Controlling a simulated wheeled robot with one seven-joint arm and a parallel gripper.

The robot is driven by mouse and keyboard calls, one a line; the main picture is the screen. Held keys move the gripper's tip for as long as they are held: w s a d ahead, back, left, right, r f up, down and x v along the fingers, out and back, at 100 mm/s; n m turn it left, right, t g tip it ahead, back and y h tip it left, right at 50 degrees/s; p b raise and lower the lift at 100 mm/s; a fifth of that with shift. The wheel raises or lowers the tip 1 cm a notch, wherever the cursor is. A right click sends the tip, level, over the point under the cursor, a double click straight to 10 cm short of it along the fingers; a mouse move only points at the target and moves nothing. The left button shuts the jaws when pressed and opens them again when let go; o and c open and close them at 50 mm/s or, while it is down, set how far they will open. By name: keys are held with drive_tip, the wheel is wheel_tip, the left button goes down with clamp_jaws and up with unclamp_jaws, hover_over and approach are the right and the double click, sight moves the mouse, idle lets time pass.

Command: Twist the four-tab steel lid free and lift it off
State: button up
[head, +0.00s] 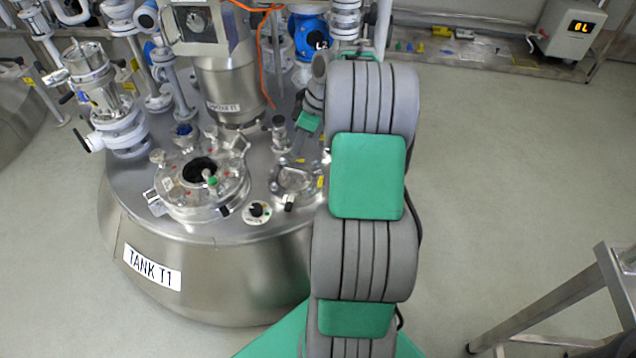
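My arm reaches forward over the tank's right side. My gripper (298,150) seems to be just above and behind the smaller lid, partly hidden; its fingers are too small to read, and contact cannot be told.
A motor column (225,90), a valve assembly (108,105) and a blue unit (305,35) crowd the tank top. A metal frame (560,305) stands at lower right.

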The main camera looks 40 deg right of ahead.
drive_tip(key=s+d+f+n+b, duration=0.1)
drive_tip(key=d+f+b, duration=0.1)
drive_tip(key=d+f, duration=0.5)
drive_tip(key=shift+y, duration=0.3)
drive_tip(key=b+x, duration=0.1)
drive_tip(key=x, duration=0.3)
drive_tip(key=a+b+x, duration=0.1)
drive_tip(key=x, duration=0.3)
drive_tip(key=shift+s+a+f+b, duration=0.1)
drive_tip(key=shift+f+b, duration=0.05)
drive_tip(key=shift+b, duration=0.15)
drive_tip(key=shift+c, duration=0.6)
clamp_jaws()
